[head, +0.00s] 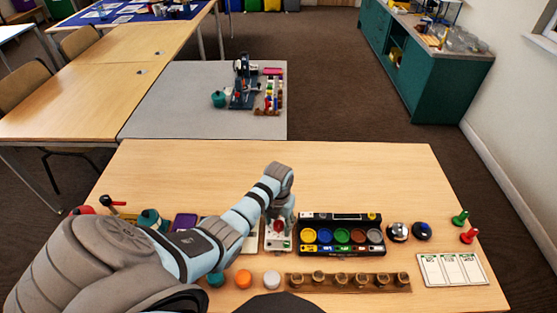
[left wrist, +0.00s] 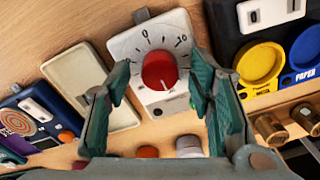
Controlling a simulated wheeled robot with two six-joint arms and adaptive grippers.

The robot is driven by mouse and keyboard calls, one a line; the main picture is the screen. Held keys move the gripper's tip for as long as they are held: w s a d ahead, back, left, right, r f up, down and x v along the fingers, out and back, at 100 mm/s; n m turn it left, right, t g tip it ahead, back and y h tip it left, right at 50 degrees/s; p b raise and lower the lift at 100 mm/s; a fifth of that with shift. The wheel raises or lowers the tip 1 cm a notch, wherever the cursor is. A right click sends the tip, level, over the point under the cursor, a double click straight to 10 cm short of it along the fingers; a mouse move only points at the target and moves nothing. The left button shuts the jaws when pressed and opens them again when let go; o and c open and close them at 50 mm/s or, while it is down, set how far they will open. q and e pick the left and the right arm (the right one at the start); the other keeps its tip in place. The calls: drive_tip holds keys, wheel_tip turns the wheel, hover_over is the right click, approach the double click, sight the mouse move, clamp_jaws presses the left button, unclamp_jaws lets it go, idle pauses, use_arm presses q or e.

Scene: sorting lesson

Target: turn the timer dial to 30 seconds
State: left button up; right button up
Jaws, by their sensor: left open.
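The timer is a small white box (left wrist: 183,37) with a red round dial (left wrist: 160,71) and printed marks around it. In the left wrist view the dial's pale pointer line points down toward the box's lower edge. In the head view the timer's red dial (head: 278,226) shows just below my left gripper (head: 279,212). My left gripper (left wrist: 165,105) is open, its teal-padded fingers on either side of the dial in the picture. I cannot tell whether they touch it. My right gripper is not in view.
A black sorting box (head: 340,253) with several coloured cups stands right of the timer. A wooden strip with pegs (head: 346,283) lies in front. A pale panel (left wrist: 82,82) lies left of the timer. Bells (head: 398,232) stand farther right. The table's back part is clear.

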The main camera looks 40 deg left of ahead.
sight(278, 224)
use_arm(q)
wheel_tip(278, 224, up, 12)
drive_tip(key=shift+f, duration=0.1)
idle(0.5)
